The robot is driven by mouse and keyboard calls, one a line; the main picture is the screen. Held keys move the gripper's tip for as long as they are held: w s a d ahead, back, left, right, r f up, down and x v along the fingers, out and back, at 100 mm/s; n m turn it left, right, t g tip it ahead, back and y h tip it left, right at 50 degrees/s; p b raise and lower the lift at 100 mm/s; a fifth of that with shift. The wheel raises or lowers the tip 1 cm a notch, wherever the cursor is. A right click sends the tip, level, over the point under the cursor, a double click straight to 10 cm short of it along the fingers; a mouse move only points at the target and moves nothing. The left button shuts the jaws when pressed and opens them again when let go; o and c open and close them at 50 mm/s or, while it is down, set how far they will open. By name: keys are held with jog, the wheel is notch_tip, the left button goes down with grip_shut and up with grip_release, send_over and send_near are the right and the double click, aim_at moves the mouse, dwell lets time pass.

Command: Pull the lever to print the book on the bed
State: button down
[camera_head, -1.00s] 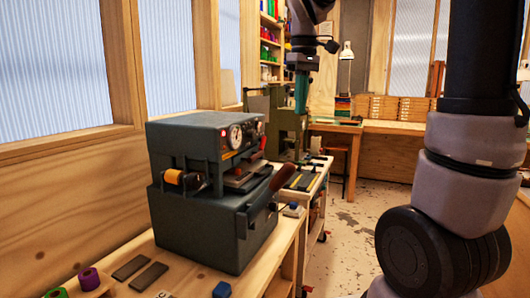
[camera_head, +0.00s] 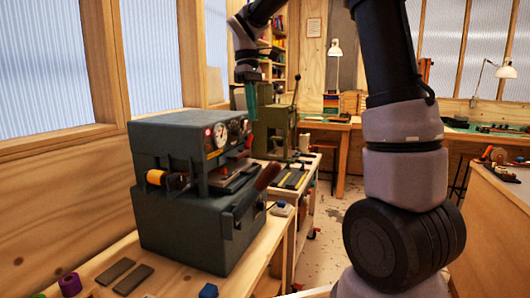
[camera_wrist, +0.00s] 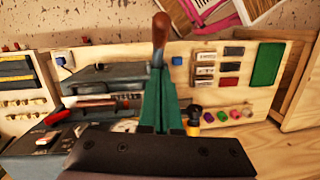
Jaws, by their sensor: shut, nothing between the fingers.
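The grey foil press (camera_head: 185,215) stands on the wooden bench at left, with two round dials and an orange foil roll (camera_head: 155,177) on its side. Its lever (camera_head: 266,178) has a brown handle slanting up at the right front. A flat reddish-brown piece (camera_head: 238,173), perhaps the book, shows on the bed, partly hidden. My gripper (camera_head: 252,112), with teal fingers, is shut and empty, pointing down above and behind the press's right end, apart from the lever. In the wrist view, the brown lever handle (camera_wrist: 160,30) appears just beyond my closed fingers (camera_wrist: 160,95).
Dark flat pads (camera_head: 133,279), a purple roll (camera_head: 69,284) and a blue block (camera_head: 208,291) lie on the bench. Another green machine (camera_head: 277,130) and a cart stand behind the press.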

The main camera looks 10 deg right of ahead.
jog(key=s+f, duration=0.1)
jog(key=f, duration=0.2)
jog(key=s+d+f, duration=0.1)
jog(key=f, duration=0.2)
jog(key=s+d+f, duration=0.1)
jog(key=f, duration=0.3)
jog(key=shift+s, duration=0.1)
jog(key=shift+s+d+f, duration=0.35)
jog(key=shift+s+f, duration=0.1)
jog(key=shift+f, duration=0.1)
jog(key=shift+d, duration=0.1)
